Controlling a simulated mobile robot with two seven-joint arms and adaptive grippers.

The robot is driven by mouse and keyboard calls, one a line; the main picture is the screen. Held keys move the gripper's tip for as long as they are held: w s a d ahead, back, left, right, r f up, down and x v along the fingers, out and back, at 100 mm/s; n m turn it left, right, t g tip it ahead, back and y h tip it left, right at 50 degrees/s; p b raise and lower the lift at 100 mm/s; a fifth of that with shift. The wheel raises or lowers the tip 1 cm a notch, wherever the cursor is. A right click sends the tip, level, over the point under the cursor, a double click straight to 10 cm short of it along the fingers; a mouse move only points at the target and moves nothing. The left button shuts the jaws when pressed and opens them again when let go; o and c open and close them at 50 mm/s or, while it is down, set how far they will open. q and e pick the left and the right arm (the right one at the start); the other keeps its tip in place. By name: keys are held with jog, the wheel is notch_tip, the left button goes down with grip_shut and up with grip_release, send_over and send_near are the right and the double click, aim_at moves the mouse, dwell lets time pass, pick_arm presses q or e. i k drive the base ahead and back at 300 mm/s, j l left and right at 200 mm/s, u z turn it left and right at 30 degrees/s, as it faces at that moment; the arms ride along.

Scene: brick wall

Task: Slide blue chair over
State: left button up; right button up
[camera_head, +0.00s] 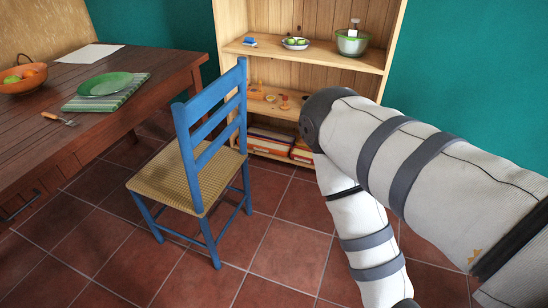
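The blue chair (205,135) with a woven straw seat (175,183) stands upright on the tiled floor, left of the picture's middle. Its ladder back faces right, and its seat side is turned toward the wooden table. There is open floor between it and my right arm, which comes in from the right and bends down at the elbow. My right gripper is out of the picture, below the bottom edge. My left arm and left gripper do not show. Nothing touches the chair that I can see.
The wooden table (115,120) at left holds a fruit bowl (22,82), a green plate (104,84) on a striped cloth, a fork and paper. A wooden shelf (300,55) with dishes stands behind the chair. Red tiles (200,280) lie clear in front.

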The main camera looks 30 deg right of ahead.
aim_at(188, 176)
jog(key=z, duration=0.25)
jog(key=i+j+z, duration=0.25)
jog(key=i+z, duration=0.15)
jog(key=i+j+z, duration=0.35)
jog(key=i, duration=0.25)
